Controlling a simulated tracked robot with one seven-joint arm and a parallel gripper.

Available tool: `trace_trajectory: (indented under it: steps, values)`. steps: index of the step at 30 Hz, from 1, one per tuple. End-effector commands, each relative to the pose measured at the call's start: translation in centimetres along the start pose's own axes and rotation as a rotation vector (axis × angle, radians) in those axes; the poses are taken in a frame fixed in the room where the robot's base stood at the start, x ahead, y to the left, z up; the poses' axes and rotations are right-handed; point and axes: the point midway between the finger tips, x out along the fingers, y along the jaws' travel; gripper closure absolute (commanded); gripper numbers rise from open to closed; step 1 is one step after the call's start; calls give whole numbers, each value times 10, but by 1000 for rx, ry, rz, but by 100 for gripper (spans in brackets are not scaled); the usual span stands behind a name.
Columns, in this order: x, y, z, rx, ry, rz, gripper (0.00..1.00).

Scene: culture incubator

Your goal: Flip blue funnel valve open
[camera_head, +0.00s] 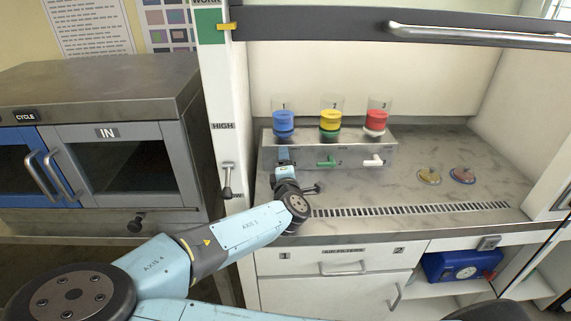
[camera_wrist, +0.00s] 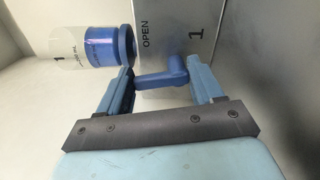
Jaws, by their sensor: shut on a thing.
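The blue funnel (camera_head: 283,121), with a clear cup numbered 1, sits at the left end of the metal manifold (camera_head: 347,151). It also shows at the left of the wrist view (camera_wrist: 122,45). My gripper (camera_head: 283,160) is at the manifold's front below the blue funnel and hides its valve in the head view. In the wrist view, the blue valve handle (camera_wrist: 165,75) lies between the two fingers of my gripper (camera_wrist: 163,88), which are shut on it. The word OPEN and a 1 are printed on the manifold face beside the valve.
The yellow funnel (camera_head: 330,119) and red funnel (camera_head: 376,120) stand to the right, above a green valve (camera_head: 326,162) and a white valve (camera_head: 372,160). Two small dishes (camera_head: 429,175) (camera_head: 462,175) lie on the worktop. The raised sash (camera_head: 400,28) hangs above the opening.

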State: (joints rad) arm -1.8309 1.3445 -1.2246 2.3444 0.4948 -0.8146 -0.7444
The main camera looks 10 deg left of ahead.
Motion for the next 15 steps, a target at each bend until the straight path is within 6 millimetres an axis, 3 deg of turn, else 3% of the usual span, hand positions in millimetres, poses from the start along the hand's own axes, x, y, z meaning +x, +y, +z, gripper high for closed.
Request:
trace_trajectory:
  steps: [15]
  values:
    - [0,-5,6,179,-7,-7,64]
